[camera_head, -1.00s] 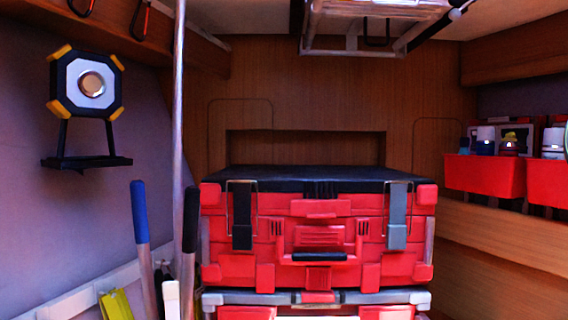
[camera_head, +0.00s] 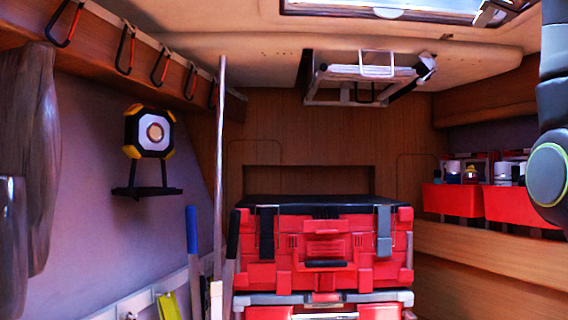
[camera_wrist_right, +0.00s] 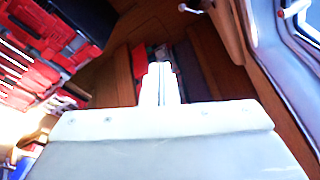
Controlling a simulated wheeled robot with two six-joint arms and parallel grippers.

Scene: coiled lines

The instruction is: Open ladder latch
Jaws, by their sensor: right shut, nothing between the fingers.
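A folded metal ladder-like frame (camera_head: 358,82) hangs under the ceiling at the back centre in the head view. A dark strap or catch with a pale end (camera_head: 427,66) sits at its right side; I cannot tell if this is the latch or whether it is fastened. My right gripper (camera_wrist_right: 160,80) shows in the right wrist view, its two pale fingers shut together with nothing between them. It touches nothing that I can see. In the head view only dark links of my right arm show at the right edge. My left gripper is not in view.
Stacked red toolboxes (camera_head: 325,245) stand at the back centre. An upright pole (camera_head: 220,150) stands left of them. A lamp (camera_head: 150,132) is on the left wall, below a rail with carabiners (camera_head: 125,50). Red bins (camera_head: 452,200) line the right shelf. A framed ceiling hatch (camera_head: 380,8) is overhead.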

